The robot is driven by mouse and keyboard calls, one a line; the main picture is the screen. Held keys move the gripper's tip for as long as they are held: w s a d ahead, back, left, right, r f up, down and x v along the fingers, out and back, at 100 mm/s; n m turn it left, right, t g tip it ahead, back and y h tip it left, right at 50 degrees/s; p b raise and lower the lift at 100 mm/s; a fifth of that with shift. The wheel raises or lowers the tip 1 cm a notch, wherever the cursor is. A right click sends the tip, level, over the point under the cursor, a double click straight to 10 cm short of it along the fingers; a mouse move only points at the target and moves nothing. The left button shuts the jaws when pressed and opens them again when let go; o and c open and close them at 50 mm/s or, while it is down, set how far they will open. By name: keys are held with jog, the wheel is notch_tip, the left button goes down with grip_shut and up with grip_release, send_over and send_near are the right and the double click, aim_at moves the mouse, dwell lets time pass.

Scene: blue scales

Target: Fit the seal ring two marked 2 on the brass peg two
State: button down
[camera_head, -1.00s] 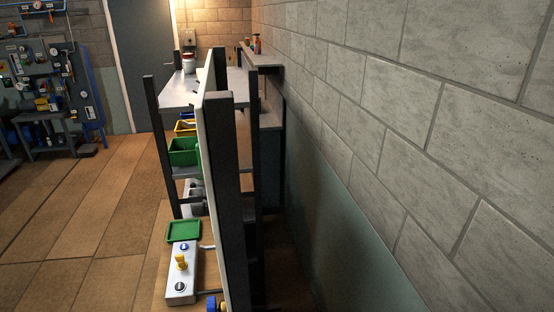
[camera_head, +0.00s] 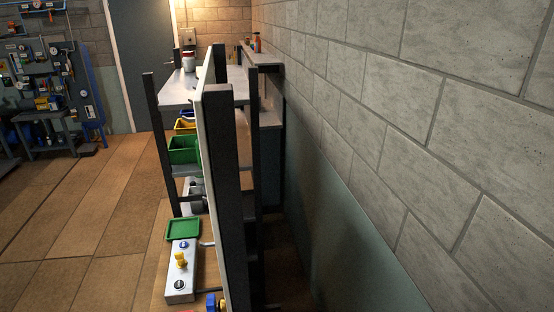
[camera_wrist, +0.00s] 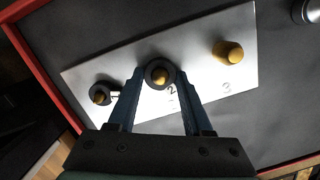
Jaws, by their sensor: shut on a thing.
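A pale plate (camera_wrist: 205,82) with three brass pegs lies on a dark surface in the wrist view. My gripper (camera_wrist: 160,74) is shut on a dark seal ring (camera_wrist: 158,63) over the middle position, by the mark 2. The brass top of peg two (camera_wrist: 159,77) shows through the ring's hole. I cannot tell how far down the peg the ring sits. The ring's own mark is not readable. A dark ring (camera_wrist: 104,86) is around the left peg (camera_wrist: 100,98), by the mark 1. The right peg (camera_wrist: 228,52), near the mark 3, is bare. My gripper is not in the head view.
A red rim (camera_wrist: 40,70) borders the dark surface. A round metal-edged object (camera_wrist: 306,11) is at the top right. The head view shows a tall panel edge (camera_head: 224,190), a green tray (camera_head: 183,229), a grey box with a yellow knob (camera_head: 181,260), and a block wall (camera_head: 420,120).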

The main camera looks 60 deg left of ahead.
jog(key=shift+c, duration=1.2)
grip_release()
notch_tip(320, 180, up, 13)
jog(key=s+a, duration=0.1)
jog(key=shift+s+a+b, duration=0.15)
jog(key=shift+a+b, duration=0.1)
jog(key=shift+b, duration=0.1)
